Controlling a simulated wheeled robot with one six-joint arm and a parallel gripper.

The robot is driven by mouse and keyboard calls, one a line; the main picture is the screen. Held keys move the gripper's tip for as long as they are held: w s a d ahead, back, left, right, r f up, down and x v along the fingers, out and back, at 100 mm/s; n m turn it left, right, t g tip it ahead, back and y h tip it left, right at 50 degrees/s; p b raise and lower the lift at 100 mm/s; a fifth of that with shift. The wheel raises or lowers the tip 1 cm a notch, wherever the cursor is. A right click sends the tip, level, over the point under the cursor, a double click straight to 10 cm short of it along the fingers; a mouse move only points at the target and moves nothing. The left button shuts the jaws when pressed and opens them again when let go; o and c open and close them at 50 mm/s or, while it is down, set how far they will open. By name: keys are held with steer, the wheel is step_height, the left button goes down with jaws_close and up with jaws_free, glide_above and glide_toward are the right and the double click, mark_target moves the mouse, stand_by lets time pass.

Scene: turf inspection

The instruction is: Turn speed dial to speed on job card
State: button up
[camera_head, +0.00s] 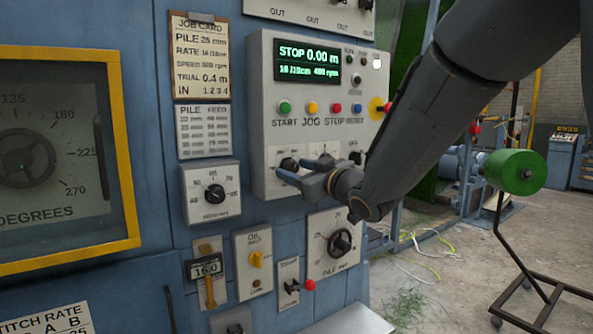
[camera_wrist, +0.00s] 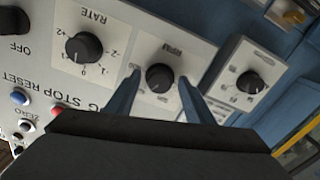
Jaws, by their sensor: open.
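The job card (camera_head: 201,58) hangs on the blue cabinet in the head view; its speed line looks like a three-digit rpm figure, too small to read surely. The display (camera_head: 307,64) reads STOP, 0.00 m, 16/10cm and what looks like 400 rpm. My gripper (camera_head: 290,172) is open at the lower left of the control panel (camera_head: 262,120). In the wrist view, my gripper (camera_wrist: 160,82) has one blue finger on each side of a black dial (camera_wrist: 160,77), apparently the speed dial, its label blurred. I cannot tell whether the fingers touch it.
The rate dial (camera_wrist: 84,48) sits beside it in the wrist view. A separate boxed dial (camera_wrist: 250,82) is close to the other finger; its box (camera_head: 210,193) is lower left in the head view. Coloured buttons (camera_head: 312,107) line the panel above my gripper.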

steer(key=c, duration=1)
steer(key=shift+c, duration=0.2)
steer(key=shift+m+p, duration=0.3)
steer(key=shift+m, duration=0.1)
steer(key=m+p, duration=0.3)
steer(key=m, duration=0.2)
steer(key=shift+m, duration=0.3)
steer(key=m+p, duration=0.3)
steer(key=m, duration=0.2)
steer(key=shift+p, duration=0.3)
steer(key=shift+m, duration=0.4)
steer(key=o, duration=1)
steer(key=shift+o, duration=0.2)
